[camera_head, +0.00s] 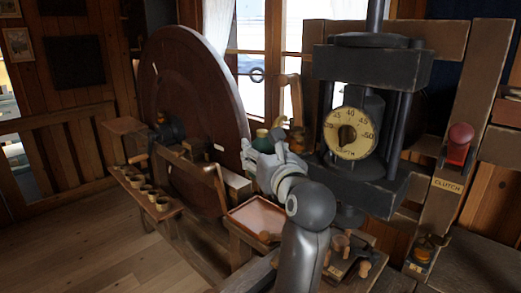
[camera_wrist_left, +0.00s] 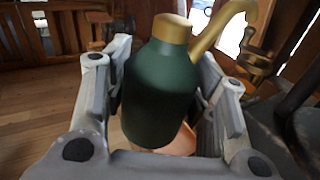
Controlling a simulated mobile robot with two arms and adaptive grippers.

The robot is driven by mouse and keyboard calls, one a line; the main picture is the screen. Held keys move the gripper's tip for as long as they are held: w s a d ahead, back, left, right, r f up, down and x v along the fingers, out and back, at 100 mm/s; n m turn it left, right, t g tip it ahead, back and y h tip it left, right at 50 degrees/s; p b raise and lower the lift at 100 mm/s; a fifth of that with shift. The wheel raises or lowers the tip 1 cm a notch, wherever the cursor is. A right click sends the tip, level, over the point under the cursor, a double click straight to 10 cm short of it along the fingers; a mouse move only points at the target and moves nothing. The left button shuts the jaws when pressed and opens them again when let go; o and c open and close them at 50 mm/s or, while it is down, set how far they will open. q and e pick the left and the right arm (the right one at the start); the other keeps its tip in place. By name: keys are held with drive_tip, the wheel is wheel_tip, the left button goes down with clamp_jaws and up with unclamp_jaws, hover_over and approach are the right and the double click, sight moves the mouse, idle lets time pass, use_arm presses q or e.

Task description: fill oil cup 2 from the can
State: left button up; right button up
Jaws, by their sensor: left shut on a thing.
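My left gripper (camera_head: 264,146) is shut on a dark green oil can, with its fingers on either side of the body. The can (camera_wrist_left: 160,95) has a brass cap and a curved brass spout rising to the right in the left wrist view. In the head view the can (camera_head: 262,141) is mostly hidden behind my gripper. A brass fitting (camera_wrist_left: 257,65) is just right of the can in the wrist view; a brass part (camera_head: 297,139) also shows beside the can in the head view. Another small brass cup-like fitting (camera_head: 424,249) is at lower right. I cannot read which is cup 2.
A large wooden wheel (camera_head: 190,85) stands behind to the left. A dark press with a yellow dial (camera_head: 351,133) stands to the right of my arm. A red-knobbed clutch lever (camera_head: 459,145) is at far right. Small pots (camera_head: 162,203) line a left bench. A shallow tray (camera_head: 240,219) is below.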

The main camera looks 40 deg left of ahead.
use_arm(q)
drive_tip(key=shift+w+r+m+g+h+p, duration=0.55)
drive_tip(key=shift+w+r+m+p, duration=0.7)
drive_tip(key=shift+p, duration=2.55)
drive_tip(key=m+g+p, duration=0.1)
drive_tip(key=p, duration=0.3)
drive_tip(key=w+r+m+g+p, duration=0.1)
drive_tip(key=m+p, duration=0.1)
drive_tip(key=p, duration=0.2)
drive_tip(key=shift+w+d+h+p, duration=0.1)
drive_tip(key=shift+w+h+p, duration=0.05)
drive_tip(key=shift+h+p, duration=0.2)
drive_tip(key=shift+f, duration=0.15)
drive_tip(key=shift+w+m+h, duration=0.1)
drive_tip(key=shift+m+h, duration=0.2)
drive_tip(key=shift+m, duration=0.15)
drive_tip(key=shift+d+g, duration=0.1)
drive_tip(key=shift+g, duration=0.25)
idle(0.7)
